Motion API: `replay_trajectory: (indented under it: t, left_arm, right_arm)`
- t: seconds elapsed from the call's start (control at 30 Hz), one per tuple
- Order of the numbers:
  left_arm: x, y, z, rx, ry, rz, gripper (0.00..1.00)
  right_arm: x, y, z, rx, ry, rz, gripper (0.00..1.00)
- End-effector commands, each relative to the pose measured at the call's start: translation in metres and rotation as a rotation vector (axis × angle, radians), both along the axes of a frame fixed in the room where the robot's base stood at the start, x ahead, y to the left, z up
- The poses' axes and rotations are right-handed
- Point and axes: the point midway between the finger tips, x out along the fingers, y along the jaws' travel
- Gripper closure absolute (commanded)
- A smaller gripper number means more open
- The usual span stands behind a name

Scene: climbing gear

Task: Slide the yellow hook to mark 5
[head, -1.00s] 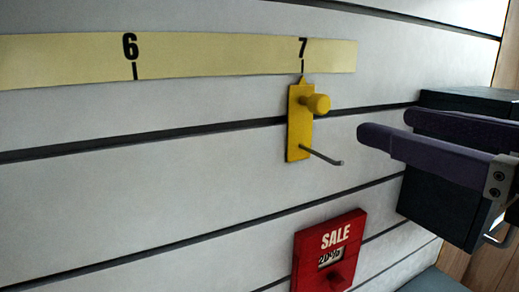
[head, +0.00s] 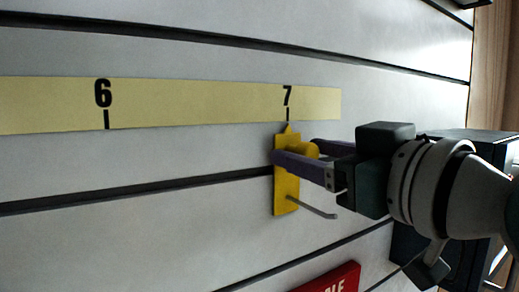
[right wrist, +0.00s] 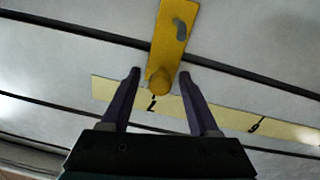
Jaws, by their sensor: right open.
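The yellow hook (head: 287,190) hangs on a slatwall groove with its pointer at mark 7 on the pale yellow scale strip (head: 200,103). It has a round yellow knob (head: 309,149) and a thin metal prong below. My right gripper (head: 295,153) is open, with its purple fingers on either side of the knob. In the right wrist view the hook (right wrist: 173,35) is upside down, and the knob (right wrist: 159,80) sits between the fingertips, with gaps on both sides. Mark 6 shows left of mark 7; mark 5 is out of view. My left gripper is not in view.
A red SALE sign (head: 335,280) is cut off at the bottom edge, below the hook. A dark box (head: 470,142) stands at the right behind my right arm. The wall left of the hook is clear.

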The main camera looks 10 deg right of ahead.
Motion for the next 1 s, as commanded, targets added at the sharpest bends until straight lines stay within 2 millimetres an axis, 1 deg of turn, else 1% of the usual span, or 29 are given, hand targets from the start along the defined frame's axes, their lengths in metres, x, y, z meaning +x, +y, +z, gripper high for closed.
replay_trajectory:
  t: [0.23, 0.27, 0.77, 0.8, 1.0]
  left_arm:
    - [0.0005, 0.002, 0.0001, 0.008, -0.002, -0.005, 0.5]
    - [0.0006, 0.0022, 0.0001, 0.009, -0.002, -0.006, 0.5]
    - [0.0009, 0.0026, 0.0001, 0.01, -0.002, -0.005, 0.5]
    - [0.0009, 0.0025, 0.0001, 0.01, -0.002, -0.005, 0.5]
    - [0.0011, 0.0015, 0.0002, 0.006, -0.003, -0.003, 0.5]
  right_arm:
    - [0.001, 0.0003, -0.0005, 0.0, 0.0, 0.0, 0.39]
    - [0.001, 0.0003, -0.0005, 0.0, 0.0, 0.0, 0.41]
    - [0.0008, -0.0001, -0.0005, 0.0, 0.001, 0.0, 0.97]
    - [0.0008, -0.0001, -0.0005, 0.0, 0.0, -0.001, 1.0]
    - [0.0008, -0.0002, -0.0004, -0.001, 0.0, -0.001, 1.0]
